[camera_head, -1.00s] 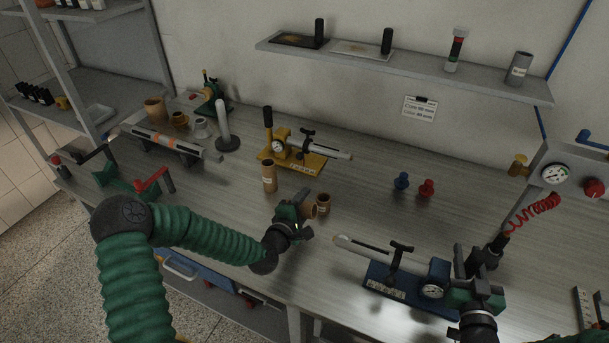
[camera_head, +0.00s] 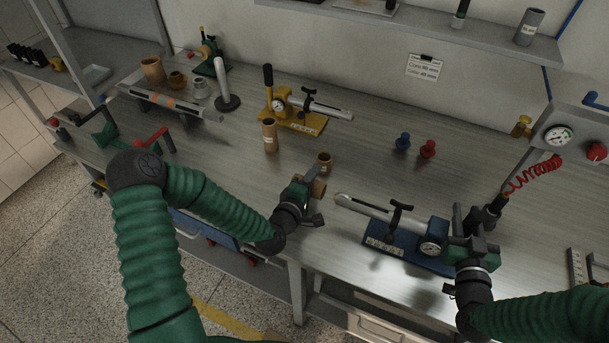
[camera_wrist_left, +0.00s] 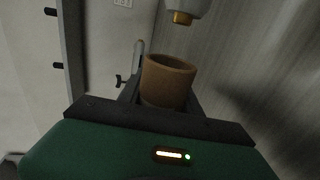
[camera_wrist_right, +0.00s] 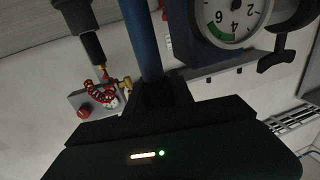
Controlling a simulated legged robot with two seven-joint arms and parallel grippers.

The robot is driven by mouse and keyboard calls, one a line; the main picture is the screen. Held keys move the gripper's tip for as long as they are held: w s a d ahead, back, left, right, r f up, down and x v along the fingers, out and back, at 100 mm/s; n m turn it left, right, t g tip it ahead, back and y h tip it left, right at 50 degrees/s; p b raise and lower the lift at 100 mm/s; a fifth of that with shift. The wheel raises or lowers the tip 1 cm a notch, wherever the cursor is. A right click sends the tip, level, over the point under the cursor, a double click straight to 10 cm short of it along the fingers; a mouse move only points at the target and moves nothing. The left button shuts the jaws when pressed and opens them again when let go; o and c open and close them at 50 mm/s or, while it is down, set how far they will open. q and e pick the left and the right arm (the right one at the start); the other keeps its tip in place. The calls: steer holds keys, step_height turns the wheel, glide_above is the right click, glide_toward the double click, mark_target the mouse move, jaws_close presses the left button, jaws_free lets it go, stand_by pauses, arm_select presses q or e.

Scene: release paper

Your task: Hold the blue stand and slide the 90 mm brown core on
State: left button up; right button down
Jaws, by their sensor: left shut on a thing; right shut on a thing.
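The blue stand (camera_head: 395,252) sits on the bench at the right, with a dial gauge and a pale spindle (camera_head: 365,210) pointing left. My right gripper (camera_head: 464,243) is shut on a blue part of it, seen as a blue bar (camera_wrist_right: 143,40) in the right wrist view. The core's size cannot be read.
A yellow stand (camera_head: 300,122) is further back. A gauge box (camera_head: 565,140) with a red coiled hose is at right.

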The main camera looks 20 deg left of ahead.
arm_select(q)
steer(key=shift+d, duration=0.85)
steer(key=shift+s+r, duration=0.1)
steer(key=shift+d, duration=7.65)
